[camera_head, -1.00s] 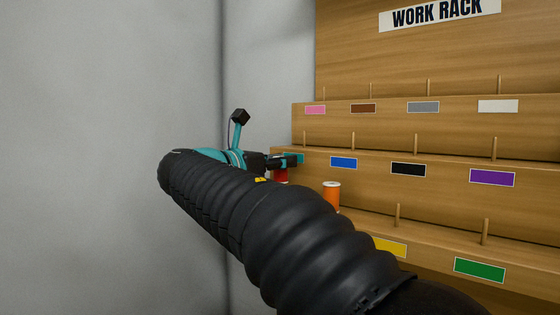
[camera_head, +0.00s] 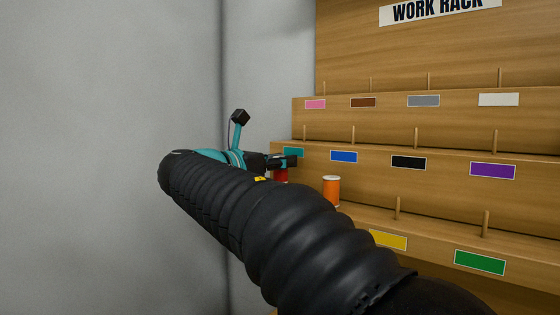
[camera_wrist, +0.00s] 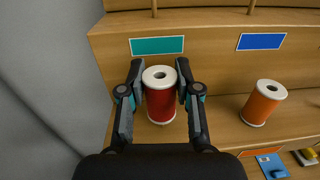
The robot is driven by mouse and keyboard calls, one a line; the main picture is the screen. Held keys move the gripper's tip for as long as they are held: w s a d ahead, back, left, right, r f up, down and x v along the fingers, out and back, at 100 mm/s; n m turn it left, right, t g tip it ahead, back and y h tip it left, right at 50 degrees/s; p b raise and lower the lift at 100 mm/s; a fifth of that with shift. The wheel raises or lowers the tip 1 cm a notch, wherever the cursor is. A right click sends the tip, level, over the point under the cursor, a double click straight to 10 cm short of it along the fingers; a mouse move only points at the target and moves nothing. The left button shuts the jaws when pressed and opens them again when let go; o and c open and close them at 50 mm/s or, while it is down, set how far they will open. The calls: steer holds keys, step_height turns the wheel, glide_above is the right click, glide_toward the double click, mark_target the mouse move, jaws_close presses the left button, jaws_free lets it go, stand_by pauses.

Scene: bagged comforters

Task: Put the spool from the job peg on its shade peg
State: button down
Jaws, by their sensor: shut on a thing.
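A red spool (camera_wrist: 160,95) with white ends is between the two fingers of my gripper (camera_wrist: 160,82), which is shut on it. It stands upright over the left end of the rack's lowest tier, below the teal label (camera_wrist: 157,45). I cannot tell whether it rests on the tier, and no peg shows in its hole. In the head view my gripper (camera_head: 290,162) is at the rack's left end, with part of the red spool (camera_head: 281,176) below it. The work rack (camera_head: 420,55) has stepped tiers with pegs and coloured labels. The label under the red spool is hidden.
An orange spool (camera_head: 331,190) stands to the right on the same tier, apart from my gripper; it also shows in the wrist view (camera_wrist: 263,102). Yellow (camera_head: 388,240) and green (camera_head: 480,263) labels have bare pegs. A grey wall (camera_wrist: 45,80) is close on the left.

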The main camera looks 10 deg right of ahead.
steer(key=shift+f+b, duration=0.65)
steer(key=shift+f, duration=0.6)
stand_by(0.7)
steer(key=c, duration=0.7)
jaws_free()
steer(key=o, duration=0.6)
steer(key=s+a+p, duration=0.1)
steer(key=a+r+p, duration=0.1)
steer(key=s+a+r+p, duration=0.1)
steer(key=a, duration=0.1)
steer(key=shift+s+a, duration=0.1)
steer(key=shift+s, duration=0.25)
stand_by(0.4)
